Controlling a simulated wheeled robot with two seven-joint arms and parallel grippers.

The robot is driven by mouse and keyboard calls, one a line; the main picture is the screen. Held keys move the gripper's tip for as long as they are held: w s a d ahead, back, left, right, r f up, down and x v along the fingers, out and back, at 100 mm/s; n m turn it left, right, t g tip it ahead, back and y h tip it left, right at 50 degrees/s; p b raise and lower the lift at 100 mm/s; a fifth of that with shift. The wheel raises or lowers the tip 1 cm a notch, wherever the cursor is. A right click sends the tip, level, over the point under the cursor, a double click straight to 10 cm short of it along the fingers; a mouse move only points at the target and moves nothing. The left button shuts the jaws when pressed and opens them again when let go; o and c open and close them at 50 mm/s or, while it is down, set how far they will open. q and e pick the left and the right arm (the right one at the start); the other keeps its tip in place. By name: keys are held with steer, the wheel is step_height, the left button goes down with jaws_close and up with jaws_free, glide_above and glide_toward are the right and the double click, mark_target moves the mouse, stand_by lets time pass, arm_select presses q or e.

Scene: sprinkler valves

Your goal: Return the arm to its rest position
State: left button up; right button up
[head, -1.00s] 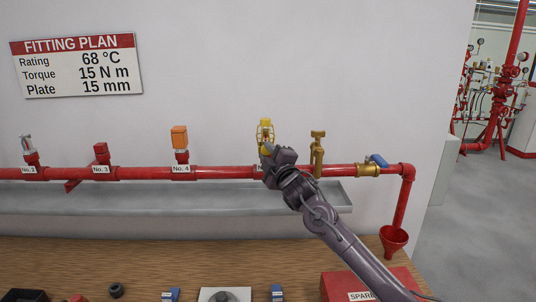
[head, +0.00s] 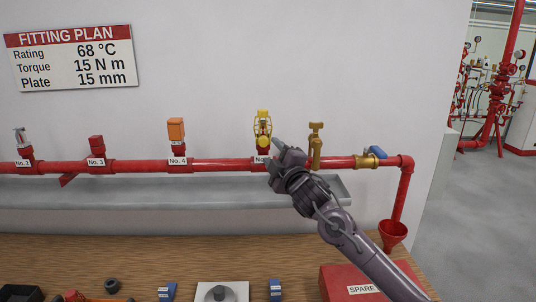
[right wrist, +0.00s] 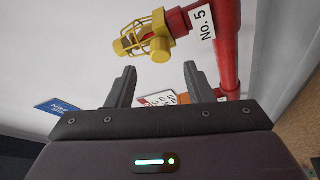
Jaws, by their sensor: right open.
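My right arm reaches in from the lower right in the head view. Its gripper (head: 273,156) is open and empty, just below and right of the yellow caged sprinkler head (head: 263,124) at outlet No. 5. In the right wrist view the yellow cage (right wrist: 145,38) sits beyond the two spread fingers (right wrist: 159,72), apart from them, on the red pipe (right wrist: 226,50) with its No. 5 label (right wrist: 201,23). The gripper partly hides the No. 5 label in the head view. My left gripper is not in view.
The red pipe (head: 220,164) runs along the wall above a grey trough (head: 120,192). A brass valve (head: 316,145) and blue-handled valve (head: 376,153) stand right of the gripper. A red SPARE box (head: 340,280) and small parts lie on the wooden bench (head: 150,250).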

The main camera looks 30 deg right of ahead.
steer(key=shift+v, duration=1.05)
